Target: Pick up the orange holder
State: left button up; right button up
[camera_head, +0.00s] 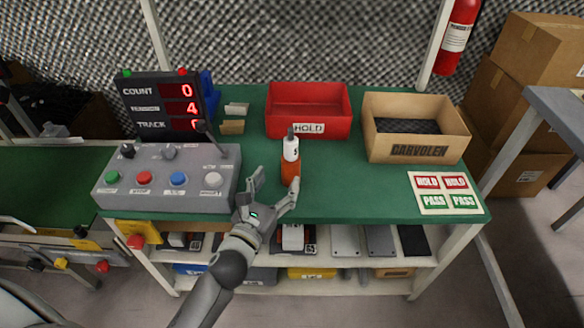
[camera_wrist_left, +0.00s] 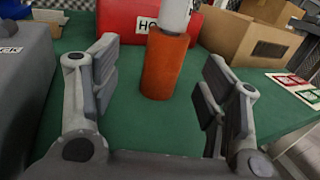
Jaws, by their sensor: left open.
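The orange holder (camera_head: 290,170) stands upright on the green tabletop, with a white bottle (camera_head: 290,148) with a dark tip standing in it. In the left wrist view the orange holder (camera_wrist_left: 164,66) is beyond the fingers and between them, with the lower part of the white bottle (camera_wrist_left: 175,14) above it. My left gripper (camera_head: 274,193) is open at the table's front edge, just in front of the holder. My right gripper is not in view.
A grey button box (camera_head: 168,180) and a count display (camera_head: 163,105) stand left. A red HOLD bin (camera_head: 308,131) and a cardboard box (camera_head: 415,147) stand behind. A label sheet (camera_head: 446,193) lies right. Green table (camera_head: 350,185) right of the holder is clear.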

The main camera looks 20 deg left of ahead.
aim_at(287, 171)
pick_arm(q)
jog(key=shift+w+d+f, duration=0.1)
jog(key=shift+w, duration=0.6)
jog(key=shift+w+d+f, duration=0.1)
jog(key=shift+w, duration=0.55)
jog(key=shift+w+d+b, duration=0.25)
jog(key=shift+w, duration=0.95)
jog(key=shift+w+d+b, duration=0.2)
jog(key=shift+w+d, duration=0.05)
jog(key=shift+w, duration=0.9)
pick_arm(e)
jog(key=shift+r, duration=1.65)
pick_arm(q)
jog(key=c, duration=1.1)
jog(key=shift+c, duration=0.4)
jog(key=shift+r, duration=0.1)
jog(key=shift+r, duration=0.1)
